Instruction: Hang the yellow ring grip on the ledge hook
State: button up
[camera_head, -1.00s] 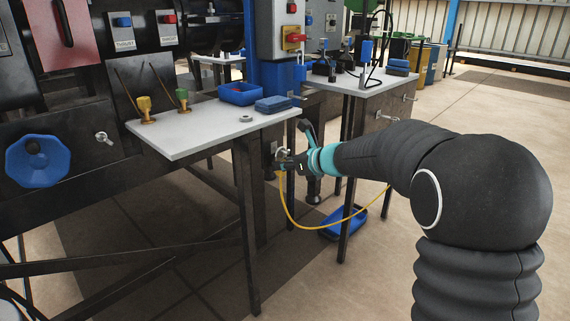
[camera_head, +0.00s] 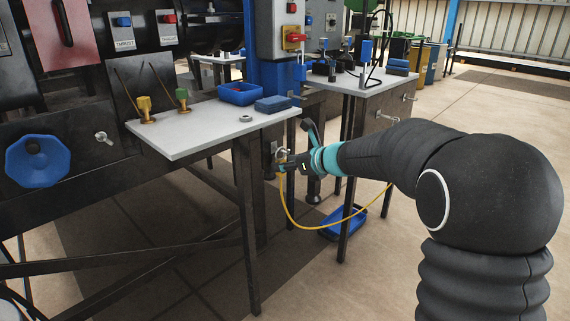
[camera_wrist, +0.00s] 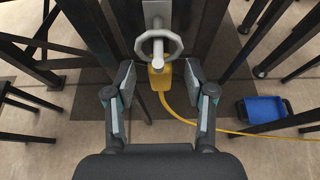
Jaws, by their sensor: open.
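The yellow ring grip has a yellow body (camera_wrist: 160,78) with a pale grey ring (camera_wrist: 178,48) at its top and a yellow cable trailing from it. In the wrist view, the ledge hook (camera_wrist: 157,52) is a pale bar with a rounded end, below a grey plate. The bar appears to pass through the ring, and the grip appears to hang from it. My gripper (camera_wrist: 160,92) is open, one finger on each side of the yellow body, with gaps visible. In the head view, my gripper (camera_head: 287,164) is beside the ring, below the table's right end.
A white-topped table (camera_head: 190,135) stands above and left of my gripper, its dark legs close by. A blue tray (camera_head: 343,224) lies on the floor, the yellow cable (camera_head: 310,228) looping near it. A second table (camera_head: 370,85) stands behind.

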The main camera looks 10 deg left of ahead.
jog(key=v, duration=1.1)
jog(key=s+d+f+n+g+h, duration=0.35)
jog(key=s+f+n, duration=0.55)
jog(key=s+n, duration=0.4)
jog(key=s+d+r+n+h+p, duration=0.1)
jog(key=s+d+n+h, duration=0.2)
jog(key=s, duration=0.7)
jog(key=s+d+r+n+h+p, duration=0.2)
jog(key=s+d+n+h, duration=0.2)
jog(key=s+d+n, duration=0.4)
jog(key=s+n, duration=0.1)
jog(key=s, duration=0.2)
jog(key=shift+d+r+n+t, duration=0.2)
jog(key=shift+n+t, duration=0.1)
jog(key=shift+t, duration=0.05)
